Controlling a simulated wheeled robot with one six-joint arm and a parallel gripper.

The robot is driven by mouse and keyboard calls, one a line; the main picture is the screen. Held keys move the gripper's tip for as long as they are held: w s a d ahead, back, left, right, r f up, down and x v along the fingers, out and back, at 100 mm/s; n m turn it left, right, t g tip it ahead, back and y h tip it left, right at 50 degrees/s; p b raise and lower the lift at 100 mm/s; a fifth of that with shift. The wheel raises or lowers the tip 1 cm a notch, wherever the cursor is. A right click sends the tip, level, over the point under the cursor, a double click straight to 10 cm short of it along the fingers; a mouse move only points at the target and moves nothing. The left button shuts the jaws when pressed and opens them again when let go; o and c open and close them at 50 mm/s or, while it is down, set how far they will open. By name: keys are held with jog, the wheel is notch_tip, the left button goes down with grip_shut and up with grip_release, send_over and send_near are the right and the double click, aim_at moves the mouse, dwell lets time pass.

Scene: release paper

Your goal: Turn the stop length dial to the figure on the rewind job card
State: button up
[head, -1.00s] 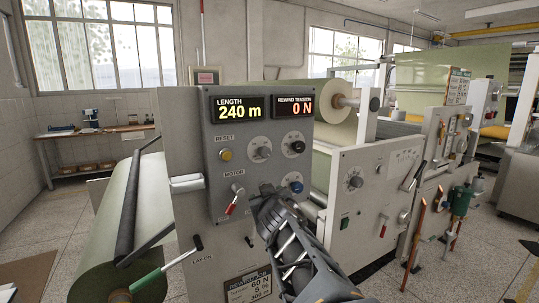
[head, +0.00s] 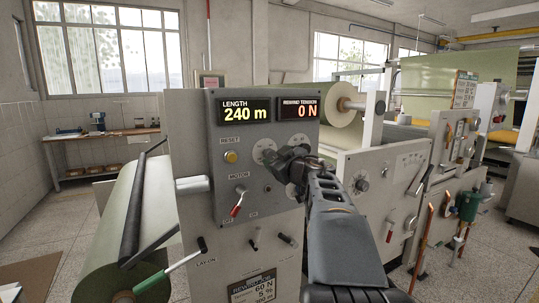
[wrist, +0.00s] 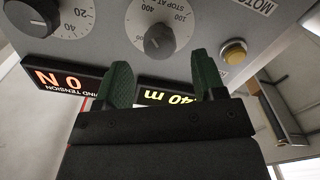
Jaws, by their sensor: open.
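The stop length dial (wrist: 159,40), a dark knob on a pale round scale marked "STOP AT", shows upside down in the wrist view. Its set figure is hard to tell. My gripper (wrist: 165,78) is open, its two green fingers apart below the knob in that picture, with nothing between them. In the head view my gripper (head: 285,168) is in front of the grey panel and hides much of the dials.
A second dial (wrist: 33,18) sits beside the stop dial. The length display (head: 245,110) reads 240 m and the rewind tension display (head: 298,108) reads 0 N. A yellow reset button (head: 231,156) and a red-tipped motor lever (head: 237,204) are left of my gripper.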

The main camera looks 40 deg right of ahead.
aim_at(271, 155)
jog(key=shift+w+d, duration=0.2)
jog(key=shift+w, duration=1.2)
jog(key=shift+w+d, duration=0.15)
jog(key=shift+w, duration=1.25)
jog(key=c, duration=0.9)
